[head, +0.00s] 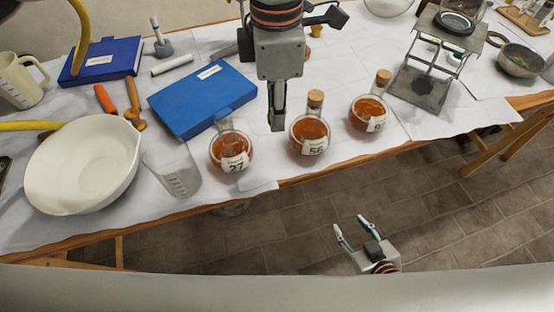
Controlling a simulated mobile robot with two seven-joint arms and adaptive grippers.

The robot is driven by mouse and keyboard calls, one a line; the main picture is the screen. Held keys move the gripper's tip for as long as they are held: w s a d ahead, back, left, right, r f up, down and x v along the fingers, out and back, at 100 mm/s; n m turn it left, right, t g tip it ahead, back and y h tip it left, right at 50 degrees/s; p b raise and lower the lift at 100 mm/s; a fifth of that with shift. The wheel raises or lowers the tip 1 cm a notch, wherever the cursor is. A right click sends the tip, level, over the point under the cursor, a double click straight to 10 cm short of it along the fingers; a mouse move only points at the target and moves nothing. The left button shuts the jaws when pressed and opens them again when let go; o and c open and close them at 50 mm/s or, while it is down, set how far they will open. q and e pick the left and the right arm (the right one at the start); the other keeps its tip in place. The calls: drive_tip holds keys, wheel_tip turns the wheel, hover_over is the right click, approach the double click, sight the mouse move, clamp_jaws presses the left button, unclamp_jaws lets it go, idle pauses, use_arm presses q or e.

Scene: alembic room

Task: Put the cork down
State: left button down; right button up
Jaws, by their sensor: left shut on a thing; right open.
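A third amber flask (368,114) to the right also has a cork (383,76). My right gripper (355,232) is open and empty, in front of the table over the floor.
A blue box (203,98) lies behind flask 27. A glass beaker (174,174) and a large white bowl (83,166) stand to its left. A metal stand (420,85) is at the right. White cloth (345,75) is bare behind the corked flasks.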

use_arm(q)
wheel_tip(320, 180, down, 12)
drive_tip(key=shift+f+b, duration=0.15)
drive_tip(key=shift+b, duration=0.35)
drive_tip(key=shift+f, duration=2.05)
drive_tip(key=shift+f, duration=0.1)
drive_tip(key=shift+f, duration=0.1)
drive_tip(key=c, duration=1.8)
unclamp_jaws()
drive_tip(key=shift+r+p, duration=0.35)
drive_tip(key=shift+r, duration=5.9)
